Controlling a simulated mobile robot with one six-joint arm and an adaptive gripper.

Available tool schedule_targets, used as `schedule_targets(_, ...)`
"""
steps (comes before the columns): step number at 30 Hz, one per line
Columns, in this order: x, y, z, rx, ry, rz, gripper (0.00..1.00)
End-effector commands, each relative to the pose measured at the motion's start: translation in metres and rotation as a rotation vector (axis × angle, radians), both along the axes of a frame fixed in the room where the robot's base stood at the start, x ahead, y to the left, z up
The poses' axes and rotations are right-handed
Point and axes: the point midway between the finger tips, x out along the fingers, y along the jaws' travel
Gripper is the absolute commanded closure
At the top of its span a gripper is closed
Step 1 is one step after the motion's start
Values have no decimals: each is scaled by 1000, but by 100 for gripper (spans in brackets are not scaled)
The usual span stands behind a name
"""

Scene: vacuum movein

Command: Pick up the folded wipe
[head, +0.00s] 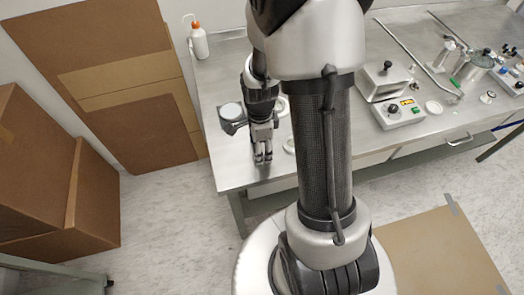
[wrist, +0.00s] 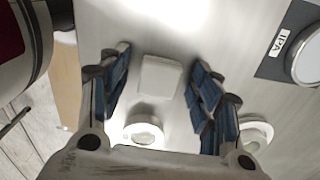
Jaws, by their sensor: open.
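The folded wipe (wrist: 161,77) is a small white square pad lying flat on the steel bench. In the wrist view it sits between the two blue-padded fingers of my gripper (wrist: 159,62), with a visible gap on each side. My gripper is open and empty. In the head view my gripper (head: 263,158) points down over the bench near its front left edge. I cannot make out the wipe in the head view.
A dark block with a round pale top, labelled IPA (wrist: 282,43), stands beside my gripper. White round pieces (wrist: 143,131) (wrist: 255,133) lie close by. A white bottle (head: 199,42) stands at the back left. A control box (head: 399,112) and other equipment fill the bench's right side.

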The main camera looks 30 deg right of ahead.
Motion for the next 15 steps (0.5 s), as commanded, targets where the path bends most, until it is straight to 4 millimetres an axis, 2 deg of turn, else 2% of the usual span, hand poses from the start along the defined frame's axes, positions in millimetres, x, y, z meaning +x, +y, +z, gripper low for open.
schedule_targets(3, 0, 0, 1, 0, -1, 0, 42)
schedule_targets(15, 0, 0, 2, 0, 0, 0, 68)
